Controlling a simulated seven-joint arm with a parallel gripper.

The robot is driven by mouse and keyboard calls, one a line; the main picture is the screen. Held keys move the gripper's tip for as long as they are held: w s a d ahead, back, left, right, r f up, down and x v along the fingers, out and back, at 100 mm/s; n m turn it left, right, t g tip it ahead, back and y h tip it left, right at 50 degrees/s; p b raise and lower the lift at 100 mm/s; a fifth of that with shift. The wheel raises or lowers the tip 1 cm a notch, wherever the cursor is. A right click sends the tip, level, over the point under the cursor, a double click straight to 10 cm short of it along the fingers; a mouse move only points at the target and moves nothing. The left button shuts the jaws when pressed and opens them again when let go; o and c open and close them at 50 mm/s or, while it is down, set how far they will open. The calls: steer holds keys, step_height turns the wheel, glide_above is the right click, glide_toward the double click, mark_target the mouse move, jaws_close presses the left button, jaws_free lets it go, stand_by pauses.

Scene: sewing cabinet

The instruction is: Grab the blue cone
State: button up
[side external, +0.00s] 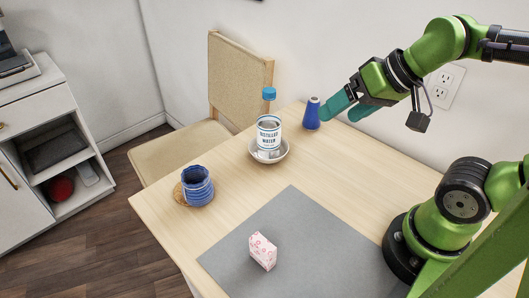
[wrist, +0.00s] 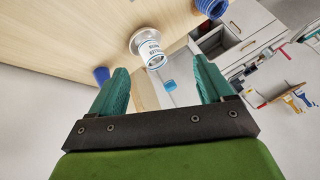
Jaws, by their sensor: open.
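The blue cone (side external: 311,114) is a spool of blue thread standing upright at the back edge of the wooden table, near the wall. In the side view my gripper (side external: 343,108) is just to its right, with its teal fingers spread and pointing toward it. In the wrist view the cone (wrist: 101,75) shows beyond the left finger, outside the gap, partly hidden by that finger. My gripper (wrist: 160,85) is open, with nothing between its fingers. I cannot tell whether a finger touches the cone.
A distilled water bottle (side external: 269,130) stands in a bowl (side external: 283,152) left of the cone. A blue ribbed cup (side external: 197,184) sits on a coaster. A pink patterned box (side external: 262,251) rests on a grey mat (side external: 310,240). A chair (side external: 238,85) stands behind the table.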

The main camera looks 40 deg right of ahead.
steer(key=shift+o, duration=0.3)
steer(key=n+g+h, duration=0.2)
steer(key=n+g, duration=0.1)
steer(key=g, duration=0.4)
glide_above(313, 111)
steer(key=d, duration=0.2)
step_height(313, 111, down, 7)
step_height(313, 111, up, 2)
steer(key=w+d+r+n, duration=0.1)
steer(key=w+n, duration=0.1)
steer(key=shift+n, duration=0.3)
steer(key=f, duration=1.1)
steer(key=a+f, duration=0.1)
steer(key=f, duration=0.5)
steer(key=shift+s+a+f, duration=0.1)
steer(key=shift+s+f, duration=0.15)
steer(key=shift+s, duration=0.1)
